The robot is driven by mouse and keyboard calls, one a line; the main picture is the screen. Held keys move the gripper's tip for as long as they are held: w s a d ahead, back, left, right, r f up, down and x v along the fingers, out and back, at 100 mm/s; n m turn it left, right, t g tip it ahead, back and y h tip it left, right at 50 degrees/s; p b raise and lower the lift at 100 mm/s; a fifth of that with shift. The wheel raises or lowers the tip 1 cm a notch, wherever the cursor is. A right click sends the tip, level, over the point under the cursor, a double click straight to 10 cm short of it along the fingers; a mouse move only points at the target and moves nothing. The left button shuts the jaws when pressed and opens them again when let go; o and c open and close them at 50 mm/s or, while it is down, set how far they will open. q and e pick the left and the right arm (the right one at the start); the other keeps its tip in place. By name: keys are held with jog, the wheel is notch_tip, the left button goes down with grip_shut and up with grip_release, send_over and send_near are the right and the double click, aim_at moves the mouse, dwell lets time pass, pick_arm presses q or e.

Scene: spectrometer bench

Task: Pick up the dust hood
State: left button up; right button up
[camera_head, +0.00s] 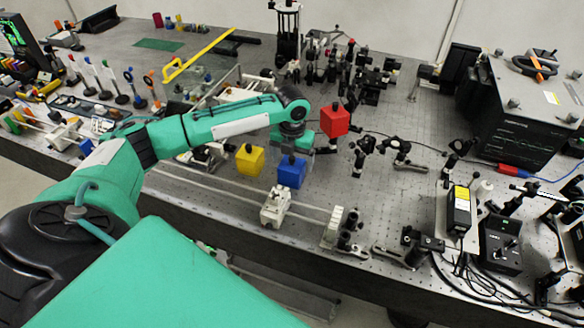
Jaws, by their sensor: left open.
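No thing here is plainly marked as the dust hood. Three box-shaped covers could be it: a blue one (291,172), a yellow one (250,160) and a red one (335,120). The yellow and red ones each have a small dark knob on top. My left gripper (291,150) points down at the top of the blue cover, and its jaws are open. It hides the top of the blue cover, and I cannot tell whether it touches it. My right gripper is out of view.
A white rail (235,188) runs along the front of the perforated bench (415,115), with a white carriage (275,207) on it. Dark optical mounts (362,152) stand right of the covers. A large black box (520,105) with a handle stands at the right.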

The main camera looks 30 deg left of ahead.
aim_at(292, 163)
pick_arm(q)
notch_tip(292, 163, down, 4)
jog(key=shift+a+f+p, duration=0.1)
jog(key=shift+f+p, duration=0.1)
jog(key=shift+p, duration=0.5)
jog(key=c, duration=1.1)
jog(key=shift+o, duration=0.3)
jog(key=shift+r, duration=0.2)
